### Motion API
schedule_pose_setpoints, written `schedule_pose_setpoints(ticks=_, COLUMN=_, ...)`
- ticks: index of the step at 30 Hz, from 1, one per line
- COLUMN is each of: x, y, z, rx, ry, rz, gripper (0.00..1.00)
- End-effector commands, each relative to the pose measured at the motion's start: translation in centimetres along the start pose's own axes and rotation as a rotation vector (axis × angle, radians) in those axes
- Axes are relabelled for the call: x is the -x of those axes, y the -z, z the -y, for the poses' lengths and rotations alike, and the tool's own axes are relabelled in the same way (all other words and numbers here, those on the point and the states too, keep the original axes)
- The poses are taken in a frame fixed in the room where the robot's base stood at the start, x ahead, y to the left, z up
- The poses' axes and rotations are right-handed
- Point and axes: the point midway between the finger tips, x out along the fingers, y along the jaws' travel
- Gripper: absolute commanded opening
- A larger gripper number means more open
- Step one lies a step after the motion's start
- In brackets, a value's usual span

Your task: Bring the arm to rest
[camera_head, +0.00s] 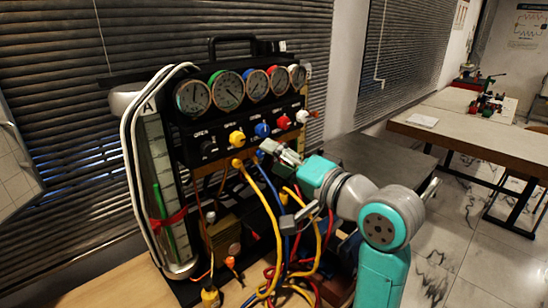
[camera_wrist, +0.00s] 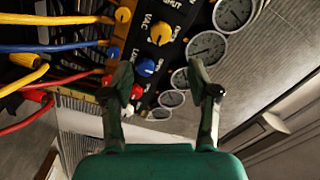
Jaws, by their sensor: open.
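My gripper (camera_head: 278,152) is in front of the gauge rig's black panel (camera_head: 208,148), close to the knobs, with my teal and grey arm reaching in from the lower right. In the wrist view my gripper (camera_wrist: 163,86) has its two fingers well apart, with nothing held between them. I cannot tell how far the fingertips are from the panel.
Several round gauges (camera_head: 229,91) top the rig. Yellow hoses (camera_head: 273,235), along with blue and red ones, hang below the panel beside my arm. A dark table (camera_head: 380,162) stands behind my arm, and a wooden bench (camera_head: 455,125) stands farther right. Open floor (camera_head: 465,225) lies at right.

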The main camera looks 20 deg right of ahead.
Motion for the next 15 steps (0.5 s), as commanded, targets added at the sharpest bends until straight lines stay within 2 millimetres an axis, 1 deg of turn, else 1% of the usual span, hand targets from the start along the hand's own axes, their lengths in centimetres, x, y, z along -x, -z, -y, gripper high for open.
schedule_pose_setpoints(ticks=10, x=-0.1, y=-0.1, z=-0.1, rx=0.0, ry=0.0, rz=-0.001, gripper=0.6)
schedule_pose_setpoints(ticks=13, x=-0.1, y=-0.6, z=-1.1, rx=-0.002, ry=-0.006, rz=-0.005, gripper=0.6)
schedule_pose_setpoints(ticks=15, x=-0.1, y=-1.3, z=-2.4, rx=-0.001, ry=-0.012, rz=-0.013, gripper=0.6)
